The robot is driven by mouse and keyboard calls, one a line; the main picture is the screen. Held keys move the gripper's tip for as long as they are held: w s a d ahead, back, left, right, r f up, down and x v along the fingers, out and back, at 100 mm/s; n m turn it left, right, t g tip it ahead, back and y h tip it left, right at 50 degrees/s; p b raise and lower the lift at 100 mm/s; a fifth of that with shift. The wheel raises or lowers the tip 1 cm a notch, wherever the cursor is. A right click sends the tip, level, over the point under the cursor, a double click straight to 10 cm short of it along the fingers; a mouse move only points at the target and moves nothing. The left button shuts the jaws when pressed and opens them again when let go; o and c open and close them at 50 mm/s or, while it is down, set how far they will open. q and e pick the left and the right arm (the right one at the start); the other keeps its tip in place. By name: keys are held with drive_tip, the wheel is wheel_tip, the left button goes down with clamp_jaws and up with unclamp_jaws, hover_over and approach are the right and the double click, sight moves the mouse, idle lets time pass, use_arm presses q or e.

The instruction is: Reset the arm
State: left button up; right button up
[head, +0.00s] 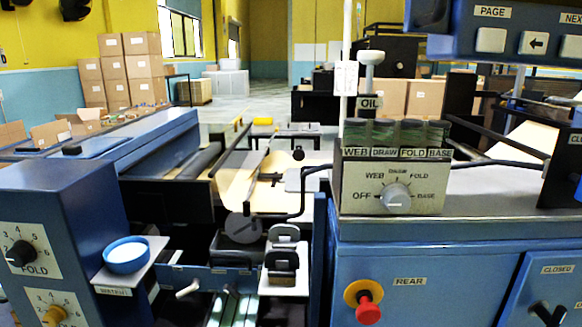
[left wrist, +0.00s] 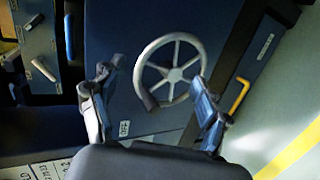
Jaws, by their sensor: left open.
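My left gripper (left wrist: 156,82) shows in the left wrist view, its two fingers spread apart with nothing between them. A grey spoked handwheel (left wrist: 174,70) on a dark blue panel (left wrist: 110,25) lies beyond the fingers, and its rim shows in the gap between them. I see no clear contact between fingers and wheel; the distance is hard to judge. A dark knob sits at the wheel's lower left rim. In the head view I make out neither gripper. My right gripper shows in no view.
In the left wrist view, a yellow handle (left wrist: 239,95) is right of the right finger, and open floor (left wrist: 285,115) lies beyond. In the head view, blue machine cabinets carry a selector knob (head: 397,197), a red button (head: 368,308) and a blue-rimmed bowl (head: 127,256).

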use_arm(q)
drive_tip(key=s+a+f+m+g, duration=0.1)
drive_tip(key=s+f+m+g, duration=0.3)
drive_tip(key=s+f, duration=0.5)
drive_tip(key=s+a+f+m+g, duration=0.25)
drive_tip(key=s+f+m, duration=0.45)
drive_tip(key=f, duration=0.4)
drive_tip(key=s+a+f+m+g+y, duration=0.1)
drive_tip(key=s+a+f+m+g, duration=0.1)
drive_tip(key=s, duration=0.7)
drive_tip(key=s+a+f+m+g+y, duration=0.1)
drive_tip(key=s+f+m+g, duration=0.2)
drive_tip(key=s, duration=0.6)
wheel_tip(320, 180, down, 4)
drive_tip(key=shift+a+r+m+g, duration=0.25)
drive_tip(key=shift+a+m+g, duration=0.1)
drive_tip(key=shift+m, duration=0.85)
